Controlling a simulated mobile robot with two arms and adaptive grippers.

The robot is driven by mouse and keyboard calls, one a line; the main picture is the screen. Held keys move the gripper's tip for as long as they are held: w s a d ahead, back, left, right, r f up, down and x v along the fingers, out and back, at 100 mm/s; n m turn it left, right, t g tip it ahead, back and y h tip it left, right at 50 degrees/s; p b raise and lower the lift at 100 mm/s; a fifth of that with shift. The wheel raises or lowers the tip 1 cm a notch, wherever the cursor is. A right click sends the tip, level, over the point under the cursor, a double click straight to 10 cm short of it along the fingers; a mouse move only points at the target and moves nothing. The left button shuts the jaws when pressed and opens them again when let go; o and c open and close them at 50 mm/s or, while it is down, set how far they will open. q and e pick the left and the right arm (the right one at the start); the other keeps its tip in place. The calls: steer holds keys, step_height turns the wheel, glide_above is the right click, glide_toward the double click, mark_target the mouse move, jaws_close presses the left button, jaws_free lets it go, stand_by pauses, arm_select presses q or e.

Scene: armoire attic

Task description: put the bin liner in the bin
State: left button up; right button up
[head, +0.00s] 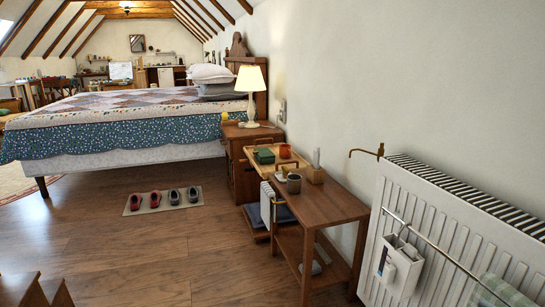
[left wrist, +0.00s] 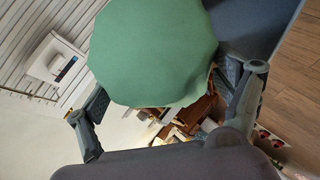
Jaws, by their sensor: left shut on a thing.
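In the left wrist view my left gripper (left wrist: 165,88) has its two fingers on either side of a green, many-sided rounded thing (left wrist: 150,50), which I take to be the bin liner. The gripper is shut on it, and it fills the upper middle of that view. The liner's far side is hidden. My left gripper is not in the head view. My right gripper is in neither view. I cannot make out a bin in either view.
A white radiator (head: 450,240) with a hanging white holder (head: 400,262) stands at the right. A wooden side table (head: 335,205) carries small items. Beyond are a nightstand (head: 250,133), a lamp (head: 251,80), a bed (head: 120,125) and a shoe mat (head: 148,209). Wooden floor (head: 150,260) is open in front.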

arm_select(q)
steer(key=o, duration=1.6)
steer(key=shift+s, duration=0.1)
